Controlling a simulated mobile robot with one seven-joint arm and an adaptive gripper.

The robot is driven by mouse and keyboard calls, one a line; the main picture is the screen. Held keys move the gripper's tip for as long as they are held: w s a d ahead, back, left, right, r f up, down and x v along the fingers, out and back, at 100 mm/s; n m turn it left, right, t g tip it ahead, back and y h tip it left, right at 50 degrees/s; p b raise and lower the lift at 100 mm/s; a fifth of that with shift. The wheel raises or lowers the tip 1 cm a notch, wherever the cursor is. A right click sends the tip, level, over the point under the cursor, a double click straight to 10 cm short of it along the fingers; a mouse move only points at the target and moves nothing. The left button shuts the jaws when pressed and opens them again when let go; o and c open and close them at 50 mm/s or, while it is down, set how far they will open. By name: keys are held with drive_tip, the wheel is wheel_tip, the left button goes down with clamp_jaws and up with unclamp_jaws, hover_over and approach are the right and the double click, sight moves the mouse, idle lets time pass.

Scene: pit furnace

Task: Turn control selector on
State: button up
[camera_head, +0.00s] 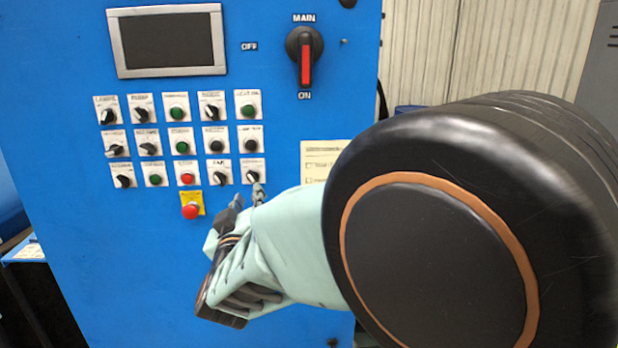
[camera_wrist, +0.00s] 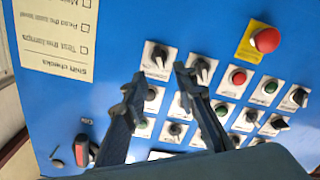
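The control selector (camera_head: 252,176) is a black knob on a white plate, at the right end of the bottom row on the blue panel. In the wrist view the picture is turned over, and I take the same knob (camera_wrist: 158,57) to be the one just beyond the gap between my fingertips. Its small label is hard to read. My gripper (camera_head: 248,195) is open and empty, just below this knob in the head view. It also shows in the wrist view (camera_wrist: 157,82), fingers apart. I cannot tell whether a finger touches the panel.
A neighbouring selector (camera_head: 221,177) sits close to the left; one finger overlaps its plate in the wrist view. A red emergency button (camera_head: 191,211) on yellow is below left. Rows of buttons and selectors lie above. The main switch (camera_head: 305,57) and a paper checklist (camera_head: 318,158) are at right.

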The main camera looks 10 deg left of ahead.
sight(253, 180)
drive_tip(key=p+x, duration=0.1)
drive_tip(key=x, duration=0.7)
drive_tip(key=shift+w+p, duration=0.3)
drive_tip(key=shift+c, duration=0.6)
clamp_jaws()
